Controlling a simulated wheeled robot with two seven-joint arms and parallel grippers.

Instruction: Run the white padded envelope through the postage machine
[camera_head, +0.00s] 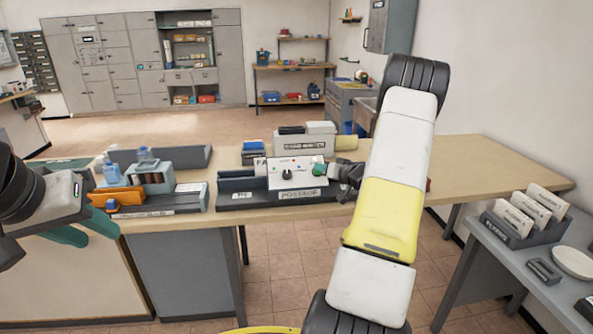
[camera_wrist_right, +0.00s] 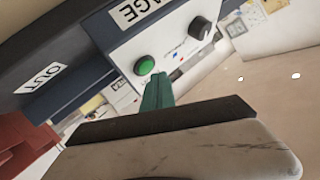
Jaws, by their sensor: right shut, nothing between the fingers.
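The postage machine (camera_head: 297,178) stands on the table, with a white front panel, a black dial (camera_wrist_right: 200,28) and a green button (camera_wrist_right: 145,66). Its POSTAGE label faces me. My right gripper (camera_wrist_right: 157,92) is shut and empty, its teal fingertips right by the green button; I cannot tell whether they touch it. In the head view the right gripper (camera_head: 335,172) is beside the button, partly hidden by my arm. My left gripper (camera_head: 101,240) is open and empty at the table's left front edge. I cannot make out the white padded envelope.
A scale-like device (camera_head: 160,200) with an orange item (camera_head: 119,197) and bottles stands left of the machine. Behind it is a grey box (camera_head: 304,143). At right a side table holds an envelope rack (camera_head: 520,228) and a white plate (camera_head: 572,262). The table's right end is bare.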

